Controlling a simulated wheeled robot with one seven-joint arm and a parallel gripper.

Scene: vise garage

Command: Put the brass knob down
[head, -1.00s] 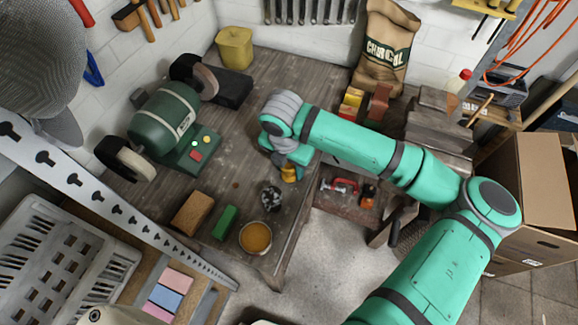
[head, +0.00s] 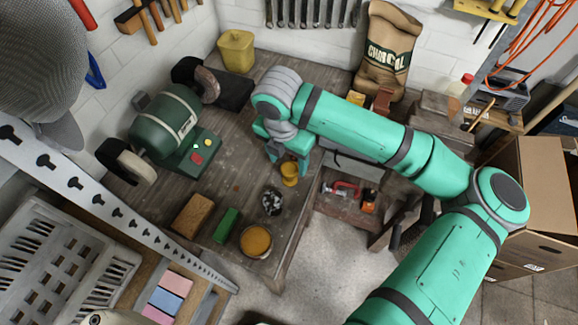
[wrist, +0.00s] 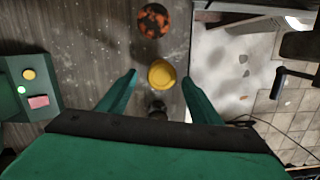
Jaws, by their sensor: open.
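In the wrist view the knob (wrist: 161,73) shows as a round yellow top between and just past my fingertips. My gripper (wrist: 159,80) is open, with a finger on each side of the knob and clear gaps to it. In the head view my gripper (head: 283,158) is just behind the knob, partly hidden by my own arm.
A bench grinder (head: 165,122) stands on the left. The bench's right edge is close to the knob.

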